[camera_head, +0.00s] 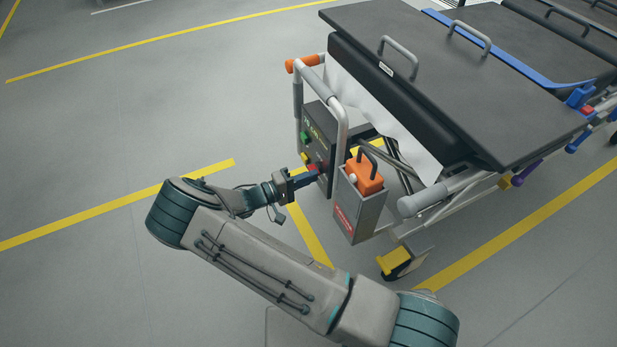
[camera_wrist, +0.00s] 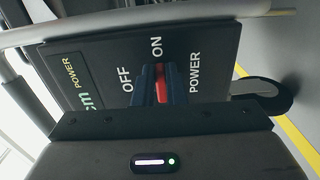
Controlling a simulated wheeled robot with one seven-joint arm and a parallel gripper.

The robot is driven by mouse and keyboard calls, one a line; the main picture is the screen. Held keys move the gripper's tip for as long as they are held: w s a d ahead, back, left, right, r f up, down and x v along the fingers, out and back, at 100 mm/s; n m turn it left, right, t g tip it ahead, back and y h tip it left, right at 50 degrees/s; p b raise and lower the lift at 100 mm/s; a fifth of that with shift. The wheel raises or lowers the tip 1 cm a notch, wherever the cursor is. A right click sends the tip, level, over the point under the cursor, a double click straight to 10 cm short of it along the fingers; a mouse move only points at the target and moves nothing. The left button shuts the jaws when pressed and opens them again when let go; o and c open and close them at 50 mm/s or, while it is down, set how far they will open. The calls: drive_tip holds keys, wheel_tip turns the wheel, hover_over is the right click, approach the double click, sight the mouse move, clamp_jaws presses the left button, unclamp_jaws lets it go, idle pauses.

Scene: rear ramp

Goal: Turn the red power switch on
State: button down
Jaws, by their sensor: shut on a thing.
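The red power switch (camera_wrist: 161,90) sits on a dark control panel (camera_wrist: 95,70) printed OFF, ON and POWER. In the wrist view it is between the two dark blue fingers of my gripper (camera_wrist: 159,84), which are shut on it. The ON label is above the fingers and OFF is to their left. The fingers hide much of the switch, so I cannot tell its setting. In the head view my gripper (camera_head: 309,176) reaches the lower part of the panel (camera_head: 318,125), and a little red shows by the fingertips.
The panel is on the end of a stretcher (camera_head: 440,60) behind a grey rail (camera_head: 341,95). A grey holder (camera_head: 347,212) with an orange handled unit (camera_head: 362,180) stands just right of my gripper. A yellow-topped caster (camera_head: 395,261) is below. Floor at left is clear.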

drive_tip(key=c, duration=1.5)
unclamp_jaws()
drive_tip(key=shift+a, duration=0.1)
drive_tip(key=p+v, duration=0.2)
drive_tip(key=v, duration=1.1)
drive_tip(key=shift+s+a+p, duration=0.15)
drive_tip(key=shift+a+p, duration=0.2)
drive_tip(key=shift+p, duration=0.05)
